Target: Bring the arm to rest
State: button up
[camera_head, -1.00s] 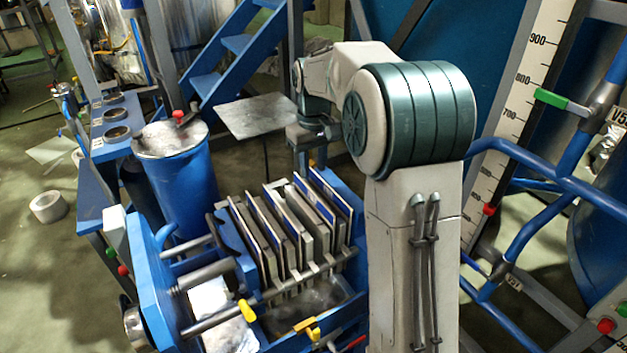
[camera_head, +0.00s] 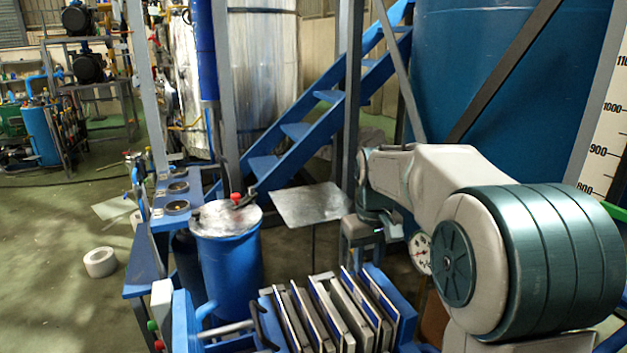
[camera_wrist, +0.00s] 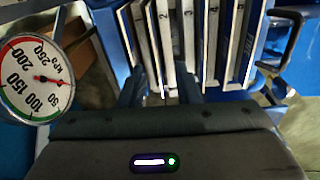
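My arm (camera_head: 445,175) reaches from the lower right toward the middle of the head view, over the right side of the filter press. The numbered press plates (camera_head: 335,318) stand upright in a row below and left of the arm's end. They also show beyond the fingers in the wrist view (camera_wrist: 212,45). I cannot tell how far the fingers are from them.
A pressure gauge (camera_wrist: 37,78) is close on the wrist view's left; it also shows in the head view (camera_head: 420,252). A blue drum (camera_head: 230,272), a flat metal plate (camera_head: 312,204) and blue stairs (camera_head: 300,130) stand beyond. Open floor (camera_head: 60,230) lies left, with a white roll (camera_head: 100,262).

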jog(key=s+m+t+p, duration=0.2)
jog(key=s+m+p, duration=0.1)
jog(key=s, duration=1.9)
jog(key=shift+s+r+p, duration=0.15)
jog(key=shift+s+p, duration=0.1)
jog(key=shift+p, duration=0.45)
